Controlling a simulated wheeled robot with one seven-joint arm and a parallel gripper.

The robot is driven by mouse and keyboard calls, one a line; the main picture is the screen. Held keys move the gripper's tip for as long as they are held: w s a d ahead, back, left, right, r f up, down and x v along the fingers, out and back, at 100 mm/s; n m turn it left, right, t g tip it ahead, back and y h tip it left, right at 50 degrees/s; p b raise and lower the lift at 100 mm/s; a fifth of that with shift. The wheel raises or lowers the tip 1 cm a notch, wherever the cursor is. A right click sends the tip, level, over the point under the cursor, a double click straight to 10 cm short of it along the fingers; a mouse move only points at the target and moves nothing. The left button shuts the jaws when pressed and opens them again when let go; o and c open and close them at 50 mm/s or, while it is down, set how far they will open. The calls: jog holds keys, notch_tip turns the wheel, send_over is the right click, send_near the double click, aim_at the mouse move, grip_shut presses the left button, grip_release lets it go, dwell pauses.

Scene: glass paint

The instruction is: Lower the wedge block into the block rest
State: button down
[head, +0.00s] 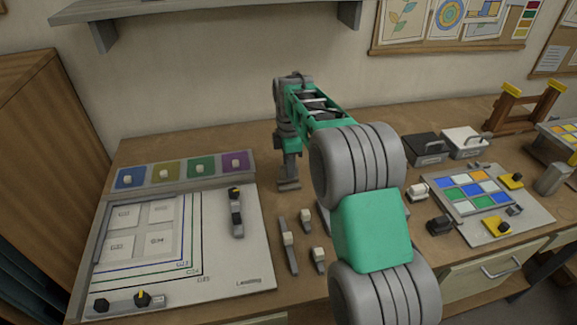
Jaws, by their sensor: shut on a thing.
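My gripper (289,180) points down over the wooden bench, right of the strip of coloured squares. It is shut on a small grey piece at its tips, which I take to be the wedge block; its shape is too small and dark to make out. I cannot tell whether that piece touches the bench. I cannot pick out the block rest for certain. Narrow grey holders with pale blocks (288,239) stand in front of the gripper, and my own arm hides part of the bench to their right.
A pale board (230,265) with printed squares lies at left, below the coloured strip (180,170). At right are a board with coloured tiles (470,188), a black box (427,147), a white box (466,141) and a wooden stand (530,108). A shelf (200,18) hangs above.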

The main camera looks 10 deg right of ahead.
jog(key=shift+f, duration=0.95)
dwell(1.3)
jog(key=shift+f+b, duration=0.65)
jog(key=shift+f, duration=0.2)
jog(key=c, duration=1.2)
grip_release()
jog(key=shift+r+p, duration=2.55)
jog(key=shift+r, duration=1)
